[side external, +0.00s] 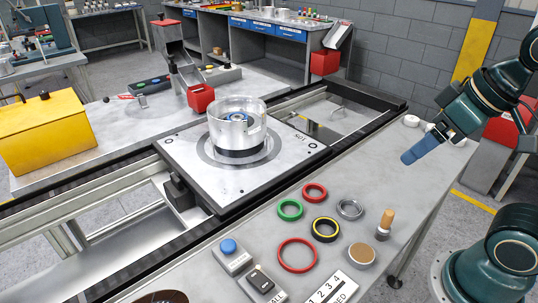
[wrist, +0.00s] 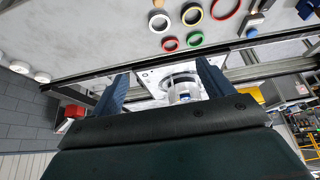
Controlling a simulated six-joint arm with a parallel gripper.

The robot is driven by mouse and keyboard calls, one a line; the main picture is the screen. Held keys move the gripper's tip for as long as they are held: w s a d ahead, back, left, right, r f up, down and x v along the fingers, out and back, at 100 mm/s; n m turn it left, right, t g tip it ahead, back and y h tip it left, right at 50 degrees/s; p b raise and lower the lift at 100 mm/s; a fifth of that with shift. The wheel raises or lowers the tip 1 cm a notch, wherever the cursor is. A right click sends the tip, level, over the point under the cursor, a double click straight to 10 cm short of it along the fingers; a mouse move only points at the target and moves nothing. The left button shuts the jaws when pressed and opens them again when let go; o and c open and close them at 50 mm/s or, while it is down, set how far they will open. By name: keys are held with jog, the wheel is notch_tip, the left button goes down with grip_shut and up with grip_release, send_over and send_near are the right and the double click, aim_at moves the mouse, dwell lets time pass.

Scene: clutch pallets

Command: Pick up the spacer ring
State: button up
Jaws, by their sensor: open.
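Several rings lie flat on the grey bench; none is labelled as the spacer ring. A plain silver ring (side external: 350,199) is the likeliest by look; it shows in the wrist view too (wrist: 150,22). Beside it lie a small red ring (side external: 305,193), a green ring (side external: 281,210), a yellow-and-black ring (side external: 315,231) and a larger red ring (side external: 279,257). My gripper (side external: 407,158) is above the right part of the bench, apart from all rings. In the wrist view its two blue fingers (wrist: 163,70) are spread with nothing held between them.
A clear cylindrical housing (side external: 237,122) stands on a square pallet (side external: 185,156) on the conveyor. A wooden-handled tool (side external: 385,222), a tan-topped round part (side external: 361,255) and a blue-button box (side external: 230,256) stand near the rings. Pale round parts (side external: 411,120) lie at the bench's far end.

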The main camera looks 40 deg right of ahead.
jog(key=w+a+r+n, duration=0.1)
jog(key=w+r, duration=0.2)
jog(key=w, duration=0.4)
jog(key=w+a+r+n+y, duration=0.1)
jog(key=w+r, duration=0.2)
jog(key=w, duration=0.5)
jog(key=w+r+n, duration=0.1)
jog(key=w+r, duration=0.2)
jog(key=w, duration=0.4)
jog(key=w+f+n+g, duration=0.1)
jog(key=w+f, duration=0.2)
jog(key=w, duration=0.7)
jog(key=w+f+n+y, duration=0.1)
jog(key=w+f, duration=0.3)
jog(key=w, duration=0.6)
jog(key=shift+f+n+g, duration=0.15)
jog(key=shift+n+g, duration=0.15)
jog(key=shift+g, duration=0.1)
jog(key=shift+f, duration=0.1)
jog(key=shift+x, duration=4.2)
jog(key=shift+w+a, duration=0.1)
